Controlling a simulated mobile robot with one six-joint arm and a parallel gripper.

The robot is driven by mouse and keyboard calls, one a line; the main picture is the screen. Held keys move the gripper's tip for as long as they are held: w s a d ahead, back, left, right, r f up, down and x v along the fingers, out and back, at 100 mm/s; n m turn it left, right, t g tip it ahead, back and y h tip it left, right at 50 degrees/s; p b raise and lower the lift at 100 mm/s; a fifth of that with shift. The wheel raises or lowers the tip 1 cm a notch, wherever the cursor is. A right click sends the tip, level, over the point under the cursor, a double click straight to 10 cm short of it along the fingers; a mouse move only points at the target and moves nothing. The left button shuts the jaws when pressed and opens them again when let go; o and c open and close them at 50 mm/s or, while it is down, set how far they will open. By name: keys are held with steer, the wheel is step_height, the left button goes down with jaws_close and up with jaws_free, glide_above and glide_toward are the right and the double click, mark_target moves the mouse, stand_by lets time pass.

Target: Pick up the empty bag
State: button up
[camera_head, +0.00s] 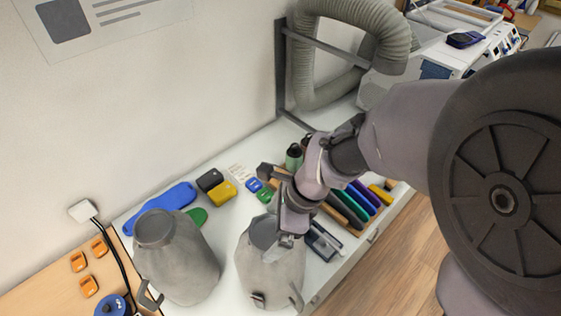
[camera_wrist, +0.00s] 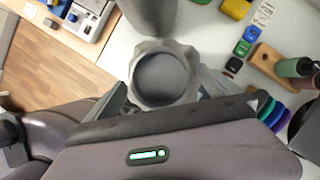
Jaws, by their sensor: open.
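Two grey bags stand on the white bench in the head view, a fuller-looking left bag (camera_head: 180,262) and a right bag (camera_head: 268,272). My gripper (camera_head: 289,238) is at the top of the right bag, covering part of its neck. In the wrist view the right bag's crinkled round rim (camera_wrist: 138,74) surrounds a dark opening, with no contents visible. My gripper (camera_wrist: 163,90) is open there, one finger on each side of the rim. I cannot tell whether the fingers touch it. Part of the left bag (camera_wrist: 148,14) shows at the top of the wrist view.
Blue, yellow and black items (camera_head: 215,185) lie behind the bags. A wooden holder with coloured tools (camera_head: 350,205) is to the right. A ribbed hose (camera_head: 310,60) hangs at the wall. Orange parts (camera_head: 88,286) are on the wooden surface at left.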

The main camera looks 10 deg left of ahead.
steer(key=shift+w+a+f, duration=0.1)
steer(key=shift+a+f, duration=0.15)
steer(key=shift+f, duration=0.3)
steer(key=shift+d+r, duration=0.1)
steer(key=shift+c, duration=1.1)
steer(key=c, duration=1.8)
steer(key=shift+o, duration=0.2)
